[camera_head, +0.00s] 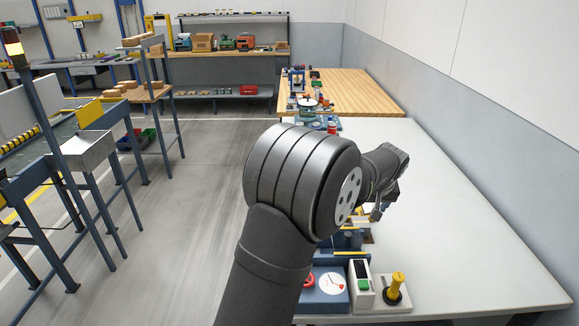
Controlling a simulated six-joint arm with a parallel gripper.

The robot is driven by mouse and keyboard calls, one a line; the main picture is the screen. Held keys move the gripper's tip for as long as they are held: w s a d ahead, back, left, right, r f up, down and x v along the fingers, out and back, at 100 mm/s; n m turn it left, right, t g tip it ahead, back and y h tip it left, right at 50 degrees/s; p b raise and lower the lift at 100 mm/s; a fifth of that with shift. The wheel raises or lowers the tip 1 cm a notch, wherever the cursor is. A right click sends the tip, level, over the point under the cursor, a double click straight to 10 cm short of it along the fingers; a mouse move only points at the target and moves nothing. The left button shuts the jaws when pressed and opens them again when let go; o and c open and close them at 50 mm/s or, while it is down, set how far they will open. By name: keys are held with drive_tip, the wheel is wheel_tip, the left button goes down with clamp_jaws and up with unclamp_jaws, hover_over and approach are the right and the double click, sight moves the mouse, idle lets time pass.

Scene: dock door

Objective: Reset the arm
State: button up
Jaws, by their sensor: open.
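My arm rises from the bottom middle of the view, its large dark grey joint in front of the white table (470,220). My gripper (377,212) is at the far end, above the table and partly hidden behind my own wrist. Its jaws are open. I see nothing held between them, though the view of the fingertips is small and partly covered.
A blue fixture (328,288) with a round dial, a white box with a green button (363,287) and a yellow-handled lever (397,288) stand at the table's near edge. A wooden bench (355,95) adjoins behind. A wall runs along the right. The table's right half is clear.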

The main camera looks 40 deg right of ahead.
sight(360, 220)
drive_tip(key=x, duration=1.2)
drive_tip(key=shift+f, duration=0.2)
wheel_tip(360, 220, up, 3)
drive_tip(key=shift+s+a+r, duration=0.1)
drive_tip(key=shift+r, duration=0.75)
